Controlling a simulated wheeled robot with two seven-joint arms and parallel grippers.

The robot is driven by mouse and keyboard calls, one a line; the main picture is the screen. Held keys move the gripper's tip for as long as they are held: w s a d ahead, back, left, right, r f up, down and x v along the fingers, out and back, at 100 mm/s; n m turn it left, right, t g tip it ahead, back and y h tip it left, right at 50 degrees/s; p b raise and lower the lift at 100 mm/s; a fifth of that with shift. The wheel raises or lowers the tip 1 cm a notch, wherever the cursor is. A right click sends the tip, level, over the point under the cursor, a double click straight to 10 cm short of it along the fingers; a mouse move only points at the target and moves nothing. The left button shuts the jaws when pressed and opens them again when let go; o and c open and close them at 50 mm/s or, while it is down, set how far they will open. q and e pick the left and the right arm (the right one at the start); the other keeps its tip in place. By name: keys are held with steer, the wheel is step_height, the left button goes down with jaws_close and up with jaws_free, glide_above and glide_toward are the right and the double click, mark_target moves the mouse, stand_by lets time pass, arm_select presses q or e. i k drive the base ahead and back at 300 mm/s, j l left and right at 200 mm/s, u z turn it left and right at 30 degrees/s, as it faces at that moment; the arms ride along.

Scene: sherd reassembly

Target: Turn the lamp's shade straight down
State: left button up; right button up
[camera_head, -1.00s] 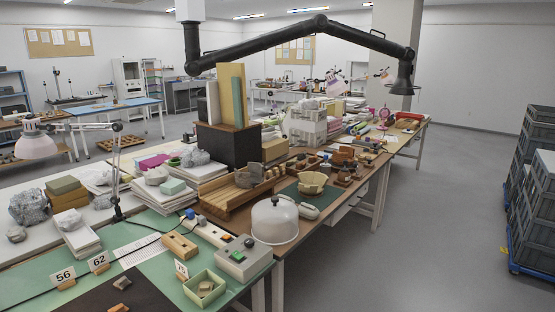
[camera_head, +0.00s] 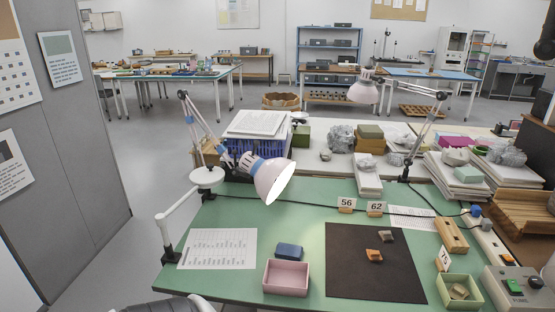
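A desk lamp with a pale pink-white shade (camera_head: 272,181) and a blue collar stands at the left of the green-topped table (camera_head: 312,222). The shade is tilted, its lit opening facing down and to the right. Its jointed arm (camera_head: 198,125) rises behind it from a white round piece (camera_head: 207,177) at the table's left side. A second lamp with a similar shade (camera_head: 364,89) hangs from an arm further back, its opening facing mostly down. Neither of my grippers shows in this view.
A green tray (camera_head: 459,290) and control box (camera_head: 520,288) are at the right. A grey partition (camera_head: 75,150) stands at left.

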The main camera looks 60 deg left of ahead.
mark_target(271, 176)
steer(key=j+u, duration=0.25)
steer(key=u, duration=0.2)
steer(key=j+u, duration=0.6)
steer(key=j, duration=0.7)
steer(key=i+j+u, duration=0.2)
steer(key=j, duration=0.65)
steer(key=k+j, duration=0.05)
